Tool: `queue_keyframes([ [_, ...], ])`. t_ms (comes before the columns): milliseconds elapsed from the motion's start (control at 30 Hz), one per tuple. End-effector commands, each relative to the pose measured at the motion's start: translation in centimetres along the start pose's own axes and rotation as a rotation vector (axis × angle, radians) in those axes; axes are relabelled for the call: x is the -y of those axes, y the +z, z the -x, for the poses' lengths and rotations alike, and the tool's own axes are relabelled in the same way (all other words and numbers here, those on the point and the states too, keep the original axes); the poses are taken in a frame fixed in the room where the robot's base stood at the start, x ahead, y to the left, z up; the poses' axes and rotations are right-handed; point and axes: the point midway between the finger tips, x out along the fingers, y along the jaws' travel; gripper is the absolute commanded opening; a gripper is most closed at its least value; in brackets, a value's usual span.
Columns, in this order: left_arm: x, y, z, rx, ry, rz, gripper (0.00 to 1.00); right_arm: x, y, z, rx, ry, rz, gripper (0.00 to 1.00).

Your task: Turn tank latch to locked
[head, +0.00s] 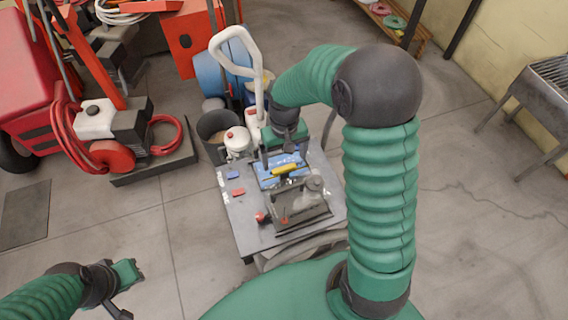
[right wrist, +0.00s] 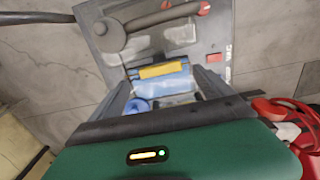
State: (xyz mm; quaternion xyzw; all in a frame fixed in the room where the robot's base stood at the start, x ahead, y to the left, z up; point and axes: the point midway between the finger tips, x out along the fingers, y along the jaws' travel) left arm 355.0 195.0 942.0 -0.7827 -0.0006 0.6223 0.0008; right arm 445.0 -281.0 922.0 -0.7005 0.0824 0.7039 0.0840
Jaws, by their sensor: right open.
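A blue tank (head: 268,182) with a yellow bar-shaped latch (head: 285,169) is set in the grey-topped cart (head: 238,222). In the right wrist view the yellow latch (right wrist: 162,71) lies crosswise on the blue tank (right wrist: 172,84). My right gripper (head: 284,158) points down over the tank. Its open jaws (right wrist: 166,84) show on either side of the tank, with the latch between or just beyond the tips; contact cannot be told. Whether the latch reads locked is too small to see. My left gripper (head: 124,286) hangs at lower left, away from the cart; its jaws are unclear.
A grey round cap on a dark unit (head: 312,188), a red knob (head: 261,217) and small blue and red blocks (head: 237,191) are on the cart top. A white handle (head: 250,60) rises behind. Red machines (head: 40,85) stand left; a grill (head: 540,90) stands right.

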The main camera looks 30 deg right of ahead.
Motion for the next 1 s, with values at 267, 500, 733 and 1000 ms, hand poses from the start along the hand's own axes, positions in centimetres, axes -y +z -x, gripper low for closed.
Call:
queue_keyframes([
  [267,0.0,0.1,-0.3,0.0,0.0,0.0,0.24,0.0,0.0,-3.8,-0.001,0.0,0.001,0.91],
  [500,0.0,0.1,-0.3,0.0,0.0,0.0,0.24,0.0,0.0,-4.0,-0.002,0.0,0.0,0.91],
  [733,0.0,0.1,-0.3,0.0,0.0,0.0,0.24,0.0,0.0,-4.0,-0.001,0.0,0.0,0.63],
  [1000,0.0,0.1,-0.3,0.0,0.0,0.0,0.24,0.0,0.0,-3.9,-0.002,0.001,0.0,0.29],
])
